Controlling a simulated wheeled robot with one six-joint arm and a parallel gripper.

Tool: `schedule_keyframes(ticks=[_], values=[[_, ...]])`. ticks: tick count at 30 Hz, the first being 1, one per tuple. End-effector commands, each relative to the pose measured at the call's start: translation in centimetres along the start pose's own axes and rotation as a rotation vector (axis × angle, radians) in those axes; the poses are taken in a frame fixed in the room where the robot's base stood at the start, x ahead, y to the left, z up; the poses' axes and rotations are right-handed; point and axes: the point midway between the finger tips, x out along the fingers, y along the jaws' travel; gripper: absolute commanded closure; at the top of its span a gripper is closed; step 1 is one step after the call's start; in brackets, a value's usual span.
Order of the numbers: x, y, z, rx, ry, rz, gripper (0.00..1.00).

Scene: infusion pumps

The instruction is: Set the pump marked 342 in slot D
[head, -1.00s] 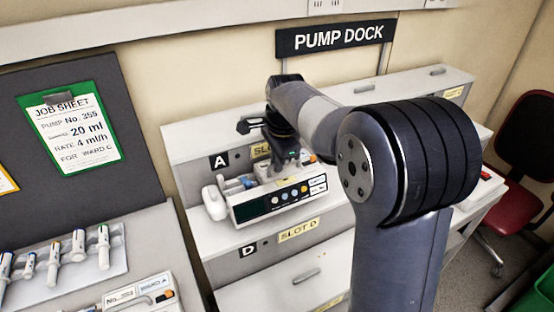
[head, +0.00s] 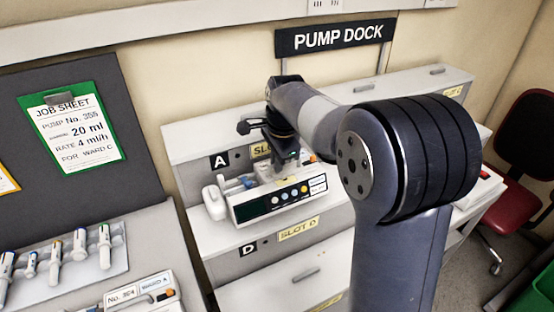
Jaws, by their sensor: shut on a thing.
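A white pump (head: 246,212) with a dark display, a row of coloured buttons and a syringe along its top is at the step above the black D sign (head: 247,249) and the yellow SLOT D label (head: 298,229). Its number label is too small to read. My gripper (head: 282,166) points down and is shut on the pump from above. The fingertips are partly hidden by the pump and my arm. I cannot tell whether the pump's underside touches the step.
The A sign (head: 219,161) is on the riser behind the pump. Another pump (head: 146,294), marked No. 364, lies on the left bench near a tray of syringes (head: 70,262). A job sheet (head: 72,127) naming pump No. 355 hangs above. A red chair (head: 522,168) stands at right.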

Motion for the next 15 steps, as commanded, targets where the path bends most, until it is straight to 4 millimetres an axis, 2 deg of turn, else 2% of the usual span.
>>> schedule_keyframes(ticks=[15], values=[[0.29,-0.04,-0.02,0.000,0.001,-0.005,1.00]])
